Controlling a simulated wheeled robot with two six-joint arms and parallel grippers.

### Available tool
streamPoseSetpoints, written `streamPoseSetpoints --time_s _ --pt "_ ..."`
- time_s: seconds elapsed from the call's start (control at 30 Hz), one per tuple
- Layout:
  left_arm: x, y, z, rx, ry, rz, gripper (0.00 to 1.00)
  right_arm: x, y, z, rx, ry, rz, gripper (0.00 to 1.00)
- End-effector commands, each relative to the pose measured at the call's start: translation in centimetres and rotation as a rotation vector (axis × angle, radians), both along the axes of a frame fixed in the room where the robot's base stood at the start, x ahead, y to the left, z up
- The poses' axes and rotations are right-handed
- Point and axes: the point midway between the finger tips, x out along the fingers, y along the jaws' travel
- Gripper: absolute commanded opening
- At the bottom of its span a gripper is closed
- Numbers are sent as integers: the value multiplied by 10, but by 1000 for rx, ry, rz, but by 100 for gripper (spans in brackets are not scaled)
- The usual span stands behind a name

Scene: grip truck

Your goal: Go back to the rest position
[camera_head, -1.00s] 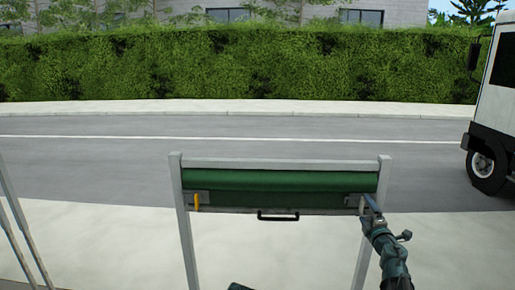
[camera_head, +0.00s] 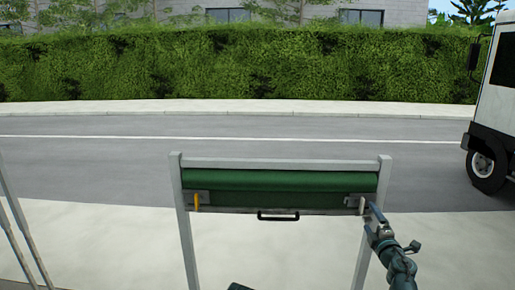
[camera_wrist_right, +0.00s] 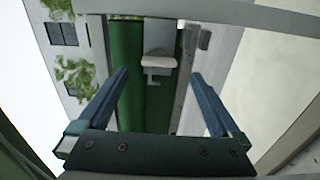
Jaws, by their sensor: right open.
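My right gripper (camera_head: 373,212) is open just right of and below the right latch of the green panel. In the right wrist view its two blue fingers (camera_wrist_right: 160,78) stand apart with nothing between their tips but the view of the panel. The right latch (camera_head: 362,204) has a pale handle, which also shows in the wrist view (camera_wrist_right: 158,62) beyond the fingertips, apart from them. The green panel (camera_head: 270,181) hangs in a grey frame (camera_head: 280,163). A yellow handle (camera_head: 196,201) is at its left end. My left gripper is not in view.
A black pull handle (camera_head: 278,216) sits at the panel's lower edge. A white truck (camera_head: 497,100) stands at the far right on the road (camera_head: 90,165). A hedge (camera_head: 250,65) runs along the back. Grey posts (camera_head: 20,230) stand at the left.

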Motion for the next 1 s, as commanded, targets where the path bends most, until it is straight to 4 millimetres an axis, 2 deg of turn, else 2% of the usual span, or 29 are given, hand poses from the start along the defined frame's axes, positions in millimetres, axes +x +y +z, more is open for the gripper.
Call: streamPoseSetpoints --time_s 0.03,0.37,0.43,0.7,1.0 --pt "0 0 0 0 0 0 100 15 -2 0 0 0 1 100" --pt "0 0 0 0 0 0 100 77 -4 0 -1 0 0 100" --pt "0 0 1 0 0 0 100 69 -3 1 -73 3 -1 100" --pt "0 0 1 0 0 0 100 68 -3 1 -246 12 -1 100" --pt "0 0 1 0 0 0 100 68 -4 1 -294 14 -2 100"
